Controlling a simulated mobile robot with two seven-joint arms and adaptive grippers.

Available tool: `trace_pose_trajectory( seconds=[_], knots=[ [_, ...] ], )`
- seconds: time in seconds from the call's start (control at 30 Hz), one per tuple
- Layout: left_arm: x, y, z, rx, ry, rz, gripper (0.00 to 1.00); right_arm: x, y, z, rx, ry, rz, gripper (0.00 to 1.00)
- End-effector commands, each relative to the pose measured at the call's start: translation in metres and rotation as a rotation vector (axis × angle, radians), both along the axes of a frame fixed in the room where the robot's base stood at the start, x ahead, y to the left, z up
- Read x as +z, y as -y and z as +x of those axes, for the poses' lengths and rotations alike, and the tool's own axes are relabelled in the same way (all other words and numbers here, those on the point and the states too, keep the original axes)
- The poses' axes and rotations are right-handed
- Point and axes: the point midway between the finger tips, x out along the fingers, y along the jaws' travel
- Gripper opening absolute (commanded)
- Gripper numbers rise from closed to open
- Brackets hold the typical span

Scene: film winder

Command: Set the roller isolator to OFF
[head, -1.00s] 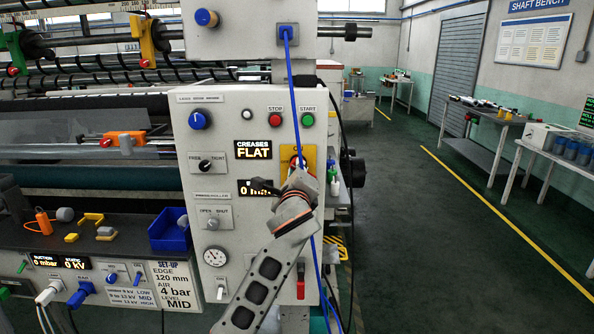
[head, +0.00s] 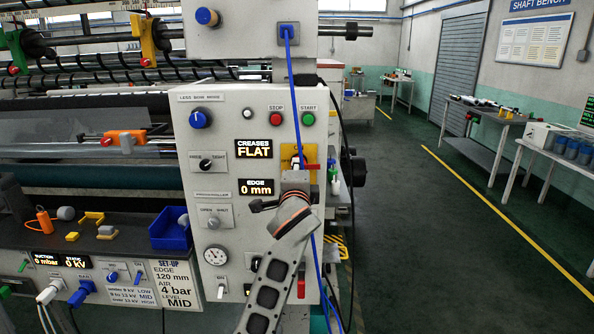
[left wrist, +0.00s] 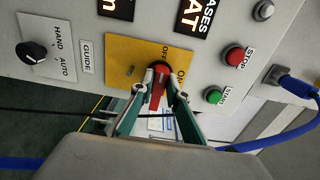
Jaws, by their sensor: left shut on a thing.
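The roller isolator is a red handle on a yellow plate (head: 287,152) on the front of the machine panel, below the STOP and START buttons. In the left wrist view, the yellow plate (left wrist: 121,54) carries OFF and ON labels, and the red handle (left wrist: 157,94) points down the picture. In the head view, the handle (head: 312,166) sticks out to the right. My left gripper (left wrist: 161,86) is shut on the handle, one finger on each side. In the head view, my left gripper (head: 298,165) and wrist hide part of the plate. My right gripper is not in view.
The red STOP (head: 276,118) and green START (head: 308,119) buttons sit just above the plate. A blue cable (head: 296,85) hangs down the panel beside my arm. The EDGE display (head: 256,187) is left of my gripper. Open floor lies to the right.

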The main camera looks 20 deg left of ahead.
Motion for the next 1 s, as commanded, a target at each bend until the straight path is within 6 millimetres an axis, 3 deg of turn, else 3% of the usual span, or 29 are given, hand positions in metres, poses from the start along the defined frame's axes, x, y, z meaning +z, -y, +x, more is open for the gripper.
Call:
trace_pose_trajectory(
  seconds=[0.47, 0.5, 0.53, 0.87, 1.0],
  knots=[
    [-0.001, 0.000, 0.000, 0.000, 0.002, -0.013, 0.00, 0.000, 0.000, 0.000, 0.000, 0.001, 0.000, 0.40],
    [-0.001, 0.000, 0.000, 0.000, 0.002, -0.013, 0.26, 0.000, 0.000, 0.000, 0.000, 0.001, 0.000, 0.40],
    [-0.001, 0.000, 0.000, 0.000, 0.002, -0.013, 0.32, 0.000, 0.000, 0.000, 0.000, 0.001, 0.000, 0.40],
    [0.000, 0.000, 0.000, 0.000, 0.002, -0.012, 0.32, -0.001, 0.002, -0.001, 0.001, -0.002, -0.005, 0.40],
    [0.011, 0.000, 0.000, 0.000, 0.006, -0.013, 0.32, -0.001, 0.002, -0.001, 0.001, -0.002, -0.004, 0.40]
  ],
)
